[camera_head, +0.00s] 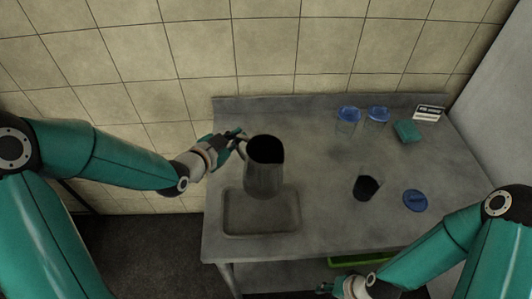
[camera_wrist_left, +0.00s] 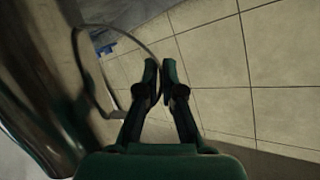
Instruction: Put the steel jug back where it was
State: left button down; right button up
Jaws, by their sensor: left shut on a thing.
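The steel jug (camera_head: 264,178) is upright, with its dark open mouth facing up. It is over the back part of a shallow rectangular tray or basin (camera_head: 232,228) at the table's left; whether its base touches is unclear. My left gripper (camera_head: 240,142) is shut on the jug's handle, at the jug's upper left. In the left wrist view, the fingers (camera_wrist_left: 159,80) are closed at the thin curved handle, and the jug's shiny body (camera_wrist_left: 45,105) fills the left side. My right gripper (camera_head: 340,288) is low at the bottom edge, its fingers too small to read.
On the grey metal table (camera_head: 310,215) stand a dark-filled cup (camera_head: 366,187), a blue lid (camera_head: 415,200), two blue-lidded jars (camera_head: 348,120) (camera_head: 377,119), a teal block (camera_head: 407,132) and a small white box (camera_head: 429,113). A green crate (camera_head: 350,260) is below the front edge. A tiled wall stands behind.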

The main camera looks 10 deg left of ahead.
pick_arm(q)
jog(key=shift+s+a+r, duration=0.1)
jog(key=shift+s+a, duration=0.05)
jog(key=shift+a, duration=0.1)
jog(key=w+a+r+p, duration=0.2)
jog(key=w+r, duration=1.1)
jog(key=w, duration=0.2)
notch_tip(320, 180, down, 20)
jog(key=b, duration=0.9)
jog(key=shift+w+a, duration=0.15)
jog(key=shift+a, duration=0.25)
jog(key=c, duration=1.7)
grip_release()
jog(key=shift+f, duration=0.1)
jog(key=o, duration=0.4)
jog(key=shift+s, duration=0.2)
